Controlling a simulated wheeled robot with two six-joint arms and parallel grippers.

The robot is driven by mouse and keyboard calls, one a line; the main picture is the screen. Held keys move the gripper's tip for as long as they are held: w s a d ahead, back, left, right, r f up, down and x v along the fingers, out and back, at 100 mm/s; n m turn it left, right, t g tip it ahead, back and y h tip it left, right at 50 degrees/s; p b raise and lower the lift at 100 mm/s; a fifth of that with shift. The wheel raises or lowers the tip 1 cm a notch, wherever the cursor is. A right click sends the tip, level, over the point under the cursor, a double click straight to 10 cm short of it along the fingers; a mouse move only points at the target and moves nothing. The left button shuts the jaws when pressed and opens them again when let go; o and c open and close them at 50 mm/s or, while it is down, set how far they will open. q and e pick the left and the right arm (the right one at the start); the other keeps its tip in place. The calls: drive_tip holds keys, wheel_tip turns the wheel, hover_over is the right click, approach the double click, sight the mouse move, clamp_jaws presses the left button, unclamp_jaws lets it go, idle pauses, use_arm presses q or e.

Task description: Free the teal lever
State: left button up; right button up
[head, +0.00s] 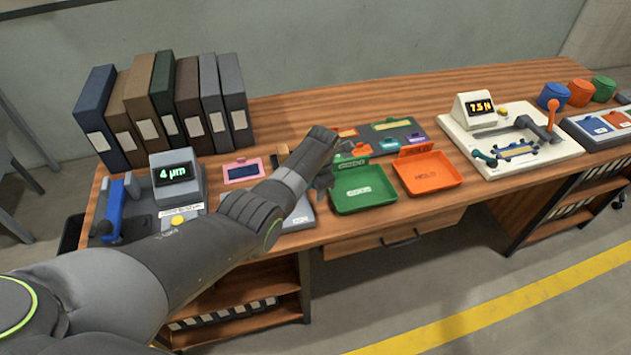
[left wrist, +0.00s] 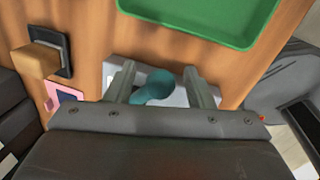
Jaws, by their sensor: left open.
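A teal part (left wrist: 153,88) with a rounded end shows between the fingers of my left gripper (left wrist: 158,70) in the left wrist view. It lies over a pale plate (left wrist: 180,97); its lower end is hidden by the gripper. I cannot tell whether the fingers touch it. In the head view my open left gripper (head: 325,175) is left of the green tray, and my arm covers most of the grey plate (head: 300,214) below. A teal-knobbed lever (head: 485,158) also shows on the white machine (head: 545,145) at right. My right gripper is not in view.
The green tray (head: 364,190) and orange tray (head: 428,173) stand near the front edge. A 4 µm gauge (head: 176,176) with a blue lever (head: 115,208) is at left, below several binders (head: 165,105). A pink-framed card (head: 243,171) lies behind my arm.

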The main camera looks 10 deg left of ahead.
use_arm(q)
wheel_tip(320, 180, up, 17)
drive_tip(key=s+d, duration=0.2)
drive_tip(key=shift+s+p, duration=0.3)
idle(0.4)
